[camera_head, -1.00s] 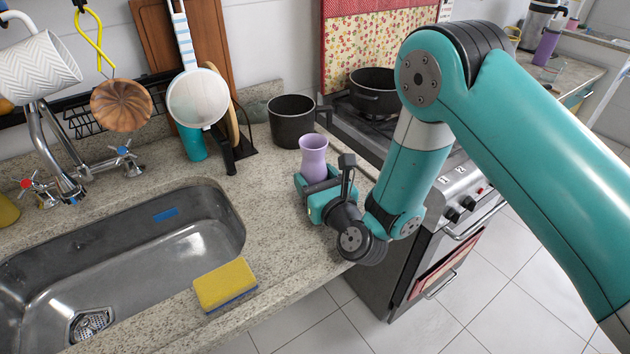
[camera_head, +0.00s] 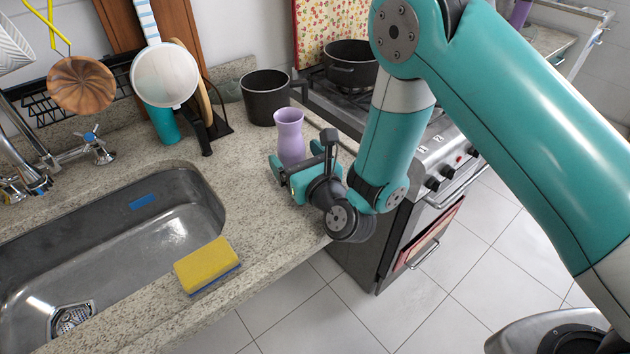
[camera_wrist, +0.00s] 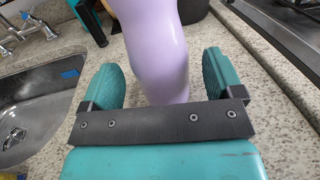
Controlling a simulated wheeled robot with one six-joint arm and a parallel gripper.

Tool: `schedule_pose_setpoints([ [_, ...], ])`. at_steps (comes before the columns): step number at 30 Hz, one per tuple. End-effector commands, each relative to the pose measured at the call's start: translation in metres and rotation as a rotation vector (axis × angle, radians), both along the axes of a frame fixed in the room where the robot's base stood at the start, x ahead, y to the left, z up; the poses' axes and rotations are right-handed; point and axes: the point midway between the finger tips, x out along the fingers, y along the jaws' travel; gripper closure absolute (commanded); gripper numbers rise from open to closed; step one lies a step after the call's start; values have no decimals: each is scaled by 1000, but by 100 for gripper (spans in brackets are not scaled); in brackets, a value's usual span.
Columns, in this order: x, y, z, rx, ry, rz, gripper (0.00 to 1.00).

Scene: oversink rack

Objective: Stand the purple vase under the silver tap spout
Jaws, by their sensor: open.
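The purple vase (camera_head: 289,136) stands upright on the granite counter, right of the sink. In the wrist view the vase (camera_wrist: 154,45) rises between the two teal fingers of my gripper (camera_wrist: 158,85). The fingers are open, with a gap showing on each side of the vase. In the head view my gripper (camera_head: 289,172) is low at the counter around the vase's lower part, which it partly hides. The silver tap (camera_head: 30,165) is at the left edge over the sink's back rim, its spout partly cut off by the frame.
The steel sink (camera_head: 200,195) has a yellow sponge (camera_head: 205,265) on its front right rim. A dark pot (camera_head: 266,97) stands behind the vase. A strainer (camera_head: 165,75) and wooden utensil (camera_head: 82,84) hang at the back. The stove (camera_head: 345,115) is to the right. Counter between vase and sink is clear.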

Motion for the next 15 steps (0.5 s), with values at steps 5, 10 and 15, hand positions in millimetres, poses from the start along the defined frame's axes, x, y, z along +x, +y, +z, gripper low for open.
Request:
schedule_pose_setpoints([
  [5,-34,-16,-8,-2,-1,3,14],
  [10,-67,-32,-6,0,0,3,14],
  [15,-87,-42,-3,0,0,2,14],
])
